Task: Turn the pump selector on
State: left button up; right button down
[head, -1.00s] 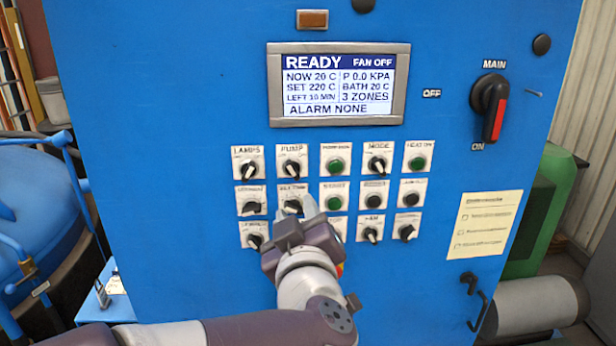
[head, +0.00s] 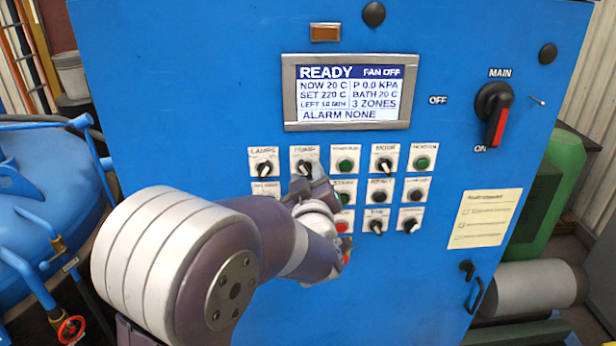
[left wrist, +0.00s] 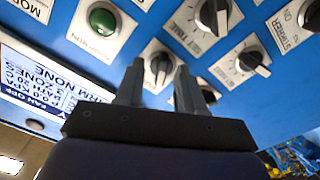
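The pump selector (head: 304,167) is a black knob on a white plate labelled PUMP, in the top row of controls on the blue panel. In the left wrist view the pump selector (left wrist: 159,66) shows between and just beyond my fingertips. My left gripper (head: 312,187) is just below the knob in the head view. The left wrist view shows the left gripper (left wrist: 158,82) with its two fingers apart and nothing held. I cannot tell whether a finger touches the knob. My right gripper is not in view.
The lamps knob (head: 264,168) is left of the pump knob, and a green button (head: 345,164) is right. Several more knobs and buttons sit below, partly hidden by my arm. The display (head: 347,92) above reads READY. The main switch (head: 495,108) is at right.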

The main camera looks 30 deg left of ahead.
pick_arm(q)
jog(key=shift+w+a, duration=0.1)
jog(key=shift+a, duration=0.1)
grip_shut()
jog(key=m, duration=0.5)
jog(key=shift+a+r+m+p, duration=0.1)
jog(key=shift+m+p, duration=0.3)
jog(key=m+p, duration=0.1)
jog(key=m, duration=0.4)
jog(key=shift+m+p, duration=0.3)
jog(key=shift+m, duration=0.1)
